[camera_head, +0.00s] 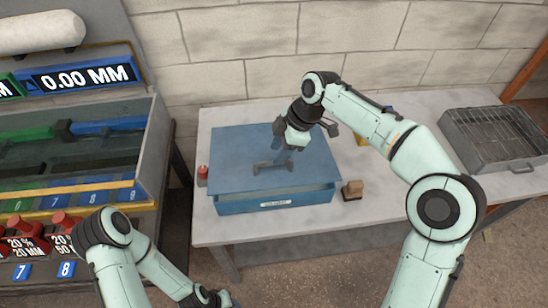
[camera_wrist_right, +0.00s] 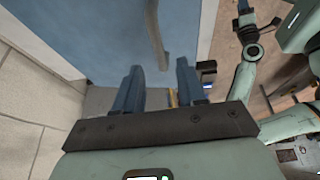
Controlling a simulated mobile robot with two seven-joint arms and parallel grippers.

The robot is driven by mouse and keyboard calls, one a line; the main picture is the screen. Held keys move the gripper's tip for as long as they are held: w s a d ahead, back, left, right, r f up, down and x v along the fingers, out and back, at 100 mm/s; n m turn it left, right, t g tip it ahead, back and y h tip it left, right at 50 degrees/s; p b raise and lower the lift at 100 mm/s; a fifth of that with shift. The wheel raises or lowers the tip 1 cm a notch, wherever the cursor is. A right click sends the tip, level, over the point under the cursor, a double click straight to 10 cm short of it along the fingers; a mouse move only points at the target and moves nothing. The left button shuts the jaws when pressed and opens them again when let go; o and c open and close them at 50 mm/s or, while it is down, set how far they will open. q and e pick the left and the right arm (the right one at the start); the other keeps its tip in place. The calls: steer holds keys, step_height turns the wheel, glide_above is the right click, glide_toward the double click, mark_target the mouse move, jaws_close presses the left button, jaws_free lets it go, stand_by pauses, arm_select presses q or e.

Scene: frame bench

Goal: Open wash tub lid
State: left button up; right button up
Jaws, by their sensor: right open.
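The blue wash tub (camera_head: 262,206) stands on the grey table, with a label on its front. A grey bar handle (camera_head: 268,168) sits on the lid and also shows in the right wrist view (camera_wrist_right: 156,38). My right gripper (camera_head: 284,150) is over the lid close behind the handle.
A red-capped item (camera_head: 202,175) stands left of the tub, and a small brown block (camera_head: 352,189) right of it. A grey wire-topped tray (camera_head: 492,138) is at the table's right. A shelf unit (camera_head: 75,160) stands left. A block wall (camera_head: 225,50) is behind.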

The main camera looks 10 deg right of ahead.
steer(key=shift+x, duration=1.85)
jaws_close()
steer(key=shift+r, duration=0.1)
steer(key=shift+w+r, duration=0.2)
steer(key=shift+r, duration=0.1)
